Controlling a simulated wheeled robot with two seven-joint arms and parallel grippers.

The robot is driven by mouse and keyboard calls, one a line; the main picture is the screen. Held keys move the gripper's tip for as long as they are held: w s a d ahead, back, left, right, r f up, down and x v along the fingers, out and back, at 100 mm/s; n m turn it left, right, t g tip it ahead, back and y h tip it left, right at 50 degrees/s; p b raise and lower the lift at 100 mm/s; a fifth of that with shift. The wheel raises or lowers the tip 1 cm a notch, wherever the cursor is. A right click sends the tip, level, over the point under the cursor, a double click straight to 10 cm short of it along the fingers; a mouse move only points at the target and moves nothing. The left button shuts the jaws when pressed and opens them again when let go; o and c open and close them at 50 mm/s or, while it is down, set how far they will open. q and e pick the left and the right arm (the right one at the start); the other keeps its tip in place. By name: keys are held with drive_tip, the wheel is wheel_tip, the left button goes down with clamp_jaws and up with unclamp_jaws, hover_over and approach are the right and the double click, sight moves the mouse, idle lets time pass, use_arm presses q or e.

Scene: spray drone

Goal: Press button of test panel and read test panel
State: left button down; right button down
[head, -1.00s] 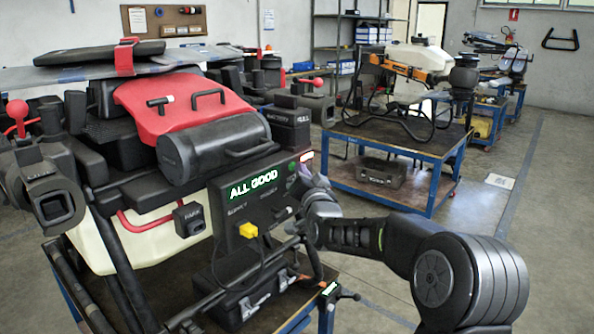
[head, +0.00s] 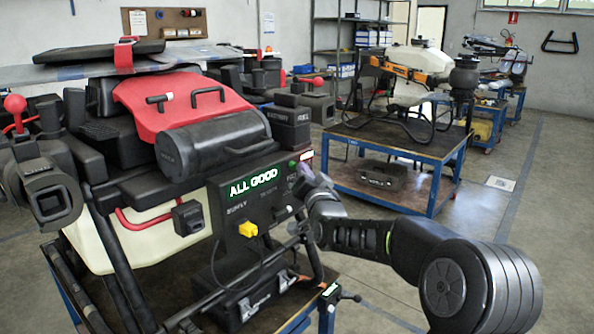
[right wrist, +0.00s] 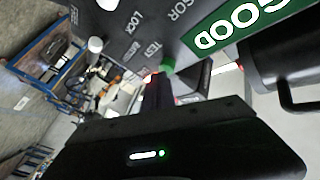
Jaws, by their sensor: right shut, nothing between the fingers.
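The test panel (head: 230,222) is a dark box on the side of the drone. Its green display (head: 254,184) reads "ALL GOOD". A small green button (right wrist: 167,65) sits beside a "TEST" label in the right wrist view, where the display (right wrist: 235,25) is partly cut off. It shows as a small green spot (head: 292,165) in the head view. My right gripper (head: 303,172) is shut and empty near the panel's right end. In the right wrist view its dark fingers (right wrist: 158,88) point at the button's edge; whether they touch it I cannot tell. My left gripper is out of view.
A yellow plug (head: 248,230) with a cable sits on the panel's lower face. Black frame tubes and a black case (head: 245,298) lie below it on the blue-legged table. Another drone table (head: 395,142) stands behind to the right. The floor (head: 510,240) at right is clear.

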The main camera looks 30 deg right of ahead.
drive_tip(key=s+d+b, duration=0.1)
drive_tip(key=s+b, duration=0.3)
drive_tip(key=s, duration=0.1)
drive_tip(key=shift+s+d, duration=0.4)
drive_tip(key=shift+f, duration=0.1)
idle(0.8)
